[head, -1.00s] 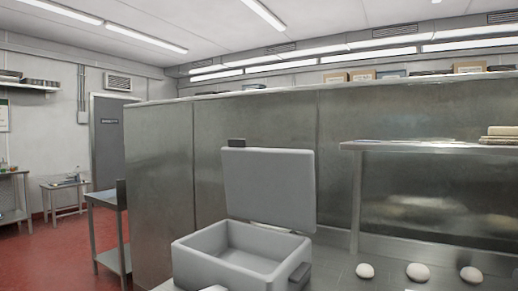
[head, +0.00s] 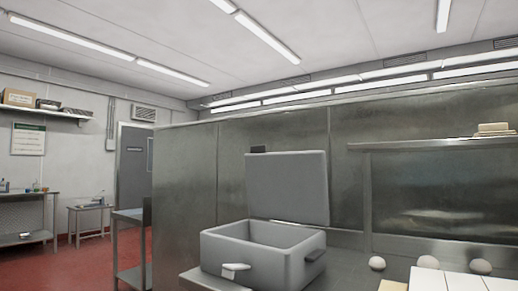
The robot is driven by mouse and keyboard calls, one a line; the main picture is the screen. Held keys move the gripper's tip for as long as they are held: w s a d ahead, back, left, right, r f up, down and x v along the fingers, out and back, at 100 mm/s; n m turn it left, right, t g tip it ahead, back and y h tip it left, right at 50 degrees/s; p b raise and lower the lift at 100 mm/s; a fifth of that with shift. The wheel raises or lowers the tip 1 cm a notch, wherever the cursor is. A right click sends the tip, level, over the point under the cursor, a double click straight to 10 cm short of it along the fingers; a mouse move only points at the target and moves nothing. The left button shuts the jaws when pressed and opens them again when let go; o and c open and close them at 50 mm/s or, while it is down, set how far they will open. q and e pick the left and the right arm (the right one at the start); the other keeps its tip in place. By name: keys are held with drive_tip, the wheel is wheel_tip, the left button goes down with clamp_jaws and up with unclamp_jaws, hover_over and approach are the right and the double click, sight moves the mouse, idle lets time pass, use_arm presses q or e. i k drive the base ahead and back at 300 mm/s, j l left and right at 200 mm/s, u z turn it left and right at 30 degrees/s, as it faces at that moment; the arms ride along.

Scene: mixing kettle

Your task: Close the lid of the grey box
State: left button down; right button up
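The grey box (head: 250,262) stands on the steel counter in the lower middle of the head view. Its lid (head: 288,188) is open and stands nearly upright at the back of the box. A dark block (head: 258,150) shows at the lid's top left edge. The box has a light handle or latch (head: 235,269) at the front and a dark handle (head: 316,255) on the right side. The inside of the box looks empty as far as it shows. Neither of my grippers can be made out in the view.
A steel wall panel (head: 185,190) rises behind the box. A shelf (head: 430,145) runs along the right. Pale round dough-like pieces (head: 377,263) lie on the counter to the right, near white blocks (head: 445,280) at the bottom edge. A side table (head: 128,215) stands at the left.

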sight(290, 187)
drive_tip(key=z, duration=0.4)
drive_tip(key=k+z, duration=0.1)
drive_tip(key=z, duration=0.3)
drive_tip(key=l+z, duration=0.1)
drive_tip(key=z, duration=0.3)
drive_tip(key=k+z, duration=0.1)
drive_tip(key=z, duration=0.3)
drive_tip(key=j+z, duration=0.25)
drive_tip(key=j, duration=0.3)
drive_tip(key=j+z, duration=0.25)
drive_tip(key=j, duration=0.35)
drive_tip(key=j+z, duration=0.25)
drive_tip(key=j, duration=0.3)
drive_tip(key=k+j+z, duration=0.25)
drive_tip(key=j, duration=0.3)
drive_tip(key=i, duration=0.1)
